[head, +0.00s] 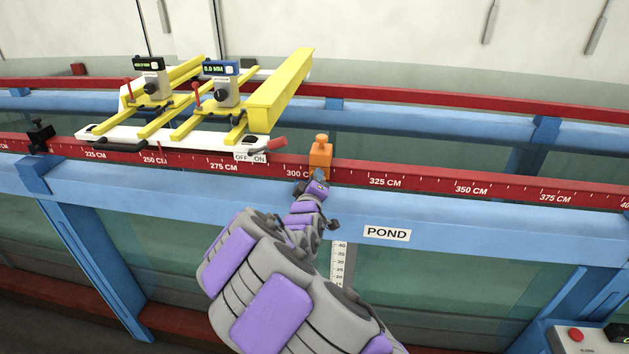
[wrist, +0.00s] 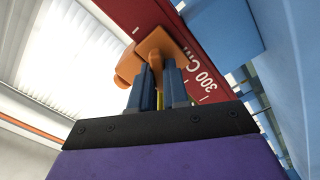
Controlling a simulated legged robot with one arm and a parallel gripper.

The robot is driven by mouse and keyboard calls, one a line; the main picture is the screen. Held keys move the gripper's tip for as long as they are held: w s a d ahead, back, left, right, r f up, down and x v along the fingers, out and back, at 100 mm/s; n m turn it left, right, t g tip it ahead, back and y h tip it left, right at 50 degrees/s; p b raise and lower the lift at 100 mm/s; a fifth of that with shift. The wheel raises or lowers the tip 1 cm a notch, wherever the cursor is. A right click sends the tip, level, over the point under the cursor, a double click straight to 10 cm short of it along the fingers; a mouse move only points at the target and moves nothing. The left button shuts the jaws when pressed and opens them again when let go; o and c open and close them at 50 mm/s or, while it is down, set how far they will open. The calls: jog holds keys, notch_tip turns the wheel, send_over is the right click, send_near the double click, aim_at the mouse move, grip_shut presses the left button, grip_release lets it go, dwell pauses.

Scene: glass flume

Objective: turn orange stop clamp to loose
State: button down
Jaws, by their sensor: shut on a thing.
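The orange stop clamp (head: 320,156) sits on the red rail near the 300 CM mark, with a knob on its top. In the wrist view the orange clamp (wrist: 172,50) is close in front of my fingers, with a rounded orange part to the left. My gripper (head: 314,184) reaches the clamp from the front and below. In the wrist view my gripper's blue fingers (wrist: 160,82) are shut on part of the orange clamp. The gripped part is mostly hidden between the fingers.
The red rail (head: 440,184) runs along the blue flume beam (head: 480,222). A white and yellow carriage (head: 262,140) with two gauges and an OFF/ON lever (head: 268,148) stands left of the clamp. A black clamp (head: 39,136) is at far left. The rail right of the orange clamp is clear.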

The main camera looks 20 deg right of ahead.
jog(key=shift+f, duration=0.1)
dwell(0.3)
jog(key=c, duration=1.1)
grip_release()
jog(key=shift+d, duration=0.1)
